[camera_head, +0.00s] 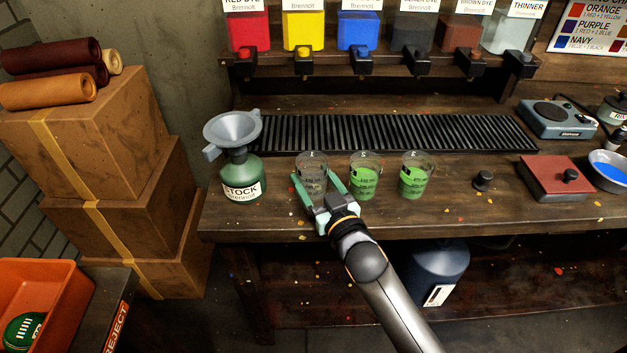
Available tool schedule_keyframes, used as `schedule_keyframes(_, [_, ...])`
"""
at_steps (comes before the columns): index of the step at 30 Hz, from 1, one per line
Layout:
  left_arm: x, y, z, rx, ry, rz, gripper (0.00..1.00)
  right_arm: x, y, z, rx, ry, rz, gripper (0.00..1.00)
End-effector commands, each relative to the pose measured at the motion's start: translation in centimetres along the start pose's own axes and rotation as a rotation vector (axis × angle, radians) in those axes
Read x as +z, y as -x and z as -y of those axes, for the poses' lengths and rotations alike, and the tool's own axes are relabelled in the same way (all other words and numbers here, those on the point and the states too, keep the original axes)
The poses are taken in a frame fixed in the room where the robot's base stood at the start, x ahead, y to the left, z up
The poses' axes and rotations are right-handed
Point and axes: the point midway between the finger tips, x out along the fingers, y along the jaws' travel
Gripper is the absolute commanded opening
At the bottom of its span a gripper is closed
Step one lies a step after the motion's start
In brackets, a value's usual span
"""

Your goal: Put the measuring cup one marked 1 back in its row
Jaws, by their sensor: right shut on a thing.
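The measuring cup one (311,165) is a clear, empty-looking cup at the left end of a row on the bench. My right gripper (313,178) comes in from the lower right and is shut on it, a green finger on each side. The cup looks upright; I cannot tell whether its base touches the bench. To its right stand the second cup (364,178) and the third cup (414,178), both showing green and set apart from each other. My left gripper is out of view.
A green stock bottle (241,178) with a grey funnel (232,128) stands left of the cups. A black slatted grate (400,133) runs behind them. The bench front edge is close.

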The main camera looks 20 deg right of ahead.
Motion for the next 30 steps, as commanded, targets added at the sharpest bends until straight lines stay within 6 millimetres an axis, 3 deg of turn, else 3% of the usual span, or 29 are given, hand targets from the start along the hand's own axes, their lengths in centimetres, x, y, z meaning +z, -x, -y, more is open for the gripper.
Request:
schedule_keyframes(10, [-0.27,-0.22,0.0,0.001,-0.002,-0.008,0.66,0.4,0.03,-0.01,0.001,0.0,0.0,0.09])
schedule_keyframes(11, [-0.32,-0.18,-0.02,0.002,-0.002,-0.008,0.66,0.35,0.03,-0.02,0.001,0.0,0.0,0.74])
schedule_keyframes(18, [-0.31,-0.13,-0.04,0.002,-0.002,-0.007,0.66,0.3,0.03,-0.01,0.0,0.0,0.0,1.0])
schedule_keyframes(27, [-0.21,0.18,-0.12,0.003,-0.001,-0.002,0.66,-0.19,0.03,-0.02,0.0,0.001,-0.001,1.0])
schedule_keyframes(30, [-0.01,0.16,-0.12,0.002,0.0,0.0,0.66,0.09,0.95,0.0,0.0,0.0,0.001,1.0])
